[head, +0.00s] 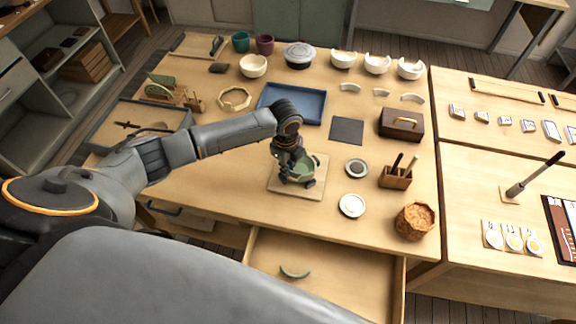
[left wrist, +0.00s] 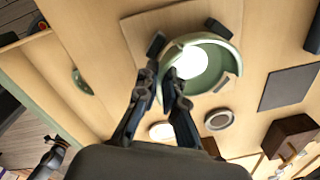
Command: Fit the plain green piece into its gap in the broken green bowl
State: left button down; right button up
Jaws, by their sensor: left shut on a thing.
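The broken green bowl (head: 306,171) stands on a pale wooden board (head: 286,189) near the table's front. In the left wrist view, my left gripper (left wrist: 163,80) is shut on a green piece against the rim. The fingers mostly hide it, and I cannot tell whether it is seated. Another curved green piece (head: 294,272) lies in the open drawer.
The open drawer (head: 340,275) juts out below the table's front edge. A white dish (head: 352,206), a small grey-centred dish (head: 356,168) and a wooden tool holder (head: 396,178) stand right of the board. A blue tray (head: 268,94) and dark mat (head: 347,131) lie behind.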

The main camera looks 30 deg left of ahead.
pick_arm(q)
jog(key=shift+f, duration=0.3)
dwell(0.7)
jog(key=shift+p, duration=0.7)
dwell(1.1)
jog(key=shift+f, duration=0.35)
dwell(1.3)
jog(key=c, duration=0.9)
grip_release()
jog(key=shift+r, duration=0.15)
